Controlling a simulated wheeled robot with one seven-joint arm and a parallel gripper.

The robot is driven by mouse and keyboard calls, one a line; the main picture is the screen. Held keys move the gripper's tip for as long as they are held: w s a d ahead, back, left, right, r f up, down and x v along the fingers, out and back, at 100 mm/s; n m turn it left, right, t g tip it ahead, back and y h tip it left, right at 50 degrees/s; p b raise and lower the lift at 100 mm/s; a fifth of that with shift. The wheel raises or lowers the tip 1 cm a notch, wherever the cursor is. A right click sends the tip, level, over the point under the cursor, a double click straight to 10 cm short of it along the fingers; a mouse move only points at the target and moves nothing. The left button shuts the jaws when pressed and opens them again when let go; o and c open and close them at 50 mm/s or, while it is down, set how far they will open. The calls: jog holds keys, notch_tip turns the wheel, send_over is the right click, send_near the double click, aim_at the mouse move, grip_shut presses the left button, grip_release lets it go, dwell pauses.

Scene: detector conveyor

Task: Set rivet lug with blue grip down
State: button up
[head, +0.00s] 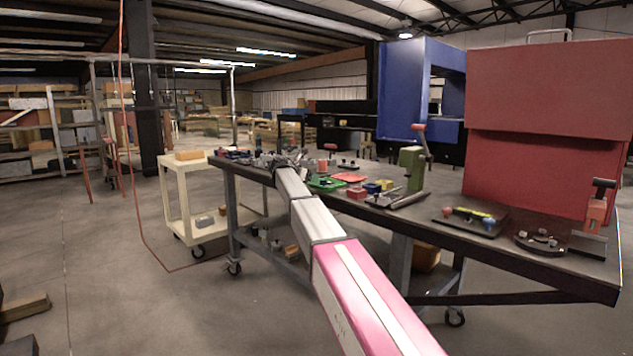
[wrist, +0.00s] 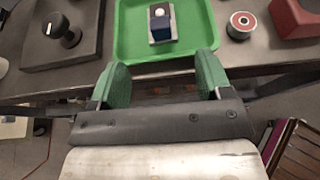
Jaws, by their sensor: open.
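A small metal lug with a dark blue grip and a pale round spot (wrist: 160,24) sits on the green tray (wrist: 128,40) in the wrist view. In the head view the green tray (head: 318,186) lies on the workbench, and the lug is too small there to make out well. My gripper (wrist: 161,78) is open, its two green fingers apart with nothing between them. The lug stands ahead of the fingertips, between their lines and apart from them. In the head view my gripper (head: 284,162) is small and dark at the bench's near edge.
A dark plate with a black knob (wrist: 66,33) is left of the tray, a round red-centred part (wrist: 241,24) and a red block (wrist: 298,16) right. Along the workbench (head: 472,222) stand a red tray (head: 350,177), a green press (head: 412,166) and a red cabinet (head: 545,120).

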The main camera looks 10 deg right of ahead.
jog(key=s+d+f+m+g+y, duration=0.25)
jog(key=s+f+m, duration=0.35)
jog(key=s+f, duration=0.75)
jog(key=s+d+f+m+g+y, duration=0.2)
jog(key=s+d+f+m+y, duration=0.3)
jog(key=s+f, duration=0.9)
jog(key=s+f+m+g+y, duration=0.1)
jog(key=s+f+m, duration=0.3)
jog(key=s, duration=0.4)
jog(key=s+f+m+g+y, duration=0.1)
jog(key=s+f+m, duration=0.4)
jog(key=s, duration=0.3)
jog(key=s+a+f+m+g+y, duration=0.1)
jog(key=s+f+m, duration=0.4)
jog(key=s, duration=0.4)
jog(key=shift+c, duration=0.4)
